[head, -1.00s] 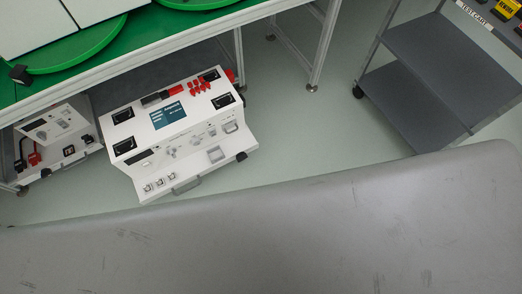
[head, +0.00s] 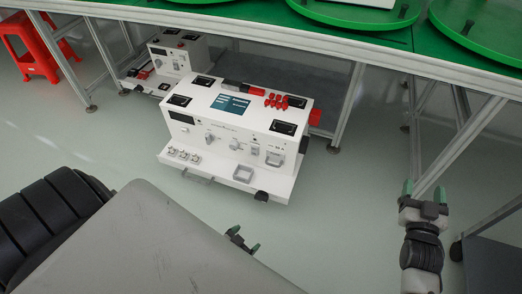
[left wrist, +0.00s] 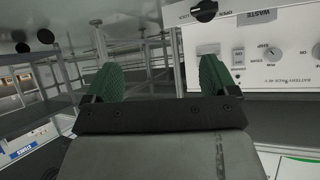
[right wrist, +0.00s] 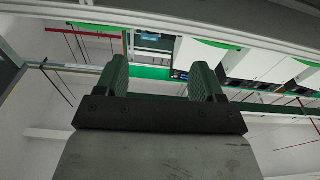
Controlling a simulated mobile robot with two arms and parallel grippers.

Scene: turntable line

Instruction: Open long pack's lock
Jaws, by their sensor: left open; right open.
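A large white pack (head: 225,127) with a blue label, red connectors and a front handle stands low by the green-topped bench. A smaller white pack (head: 178,55) is behind it to the left; I take the larger one as the long pack. A black knob (head: 261,196) is at its front right corner. In the left wrist view, a black knob (left wrist: 204,10) sits between OPEN and LOCK marks on a white panel. My left gripper (head: 244,240) is open and empty, in front of and apart from the pack. My right gripper (head: 425,193) is open and empty, off to the right.
The green bench (head: 380,50) with round green turntables (head: 350,14) runs along the back, on metal legs. A red stool (head: 32,48) is at the far left. A dark cart (head: 490,255) is at lower right. The floor between pack and right gripper is clear.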

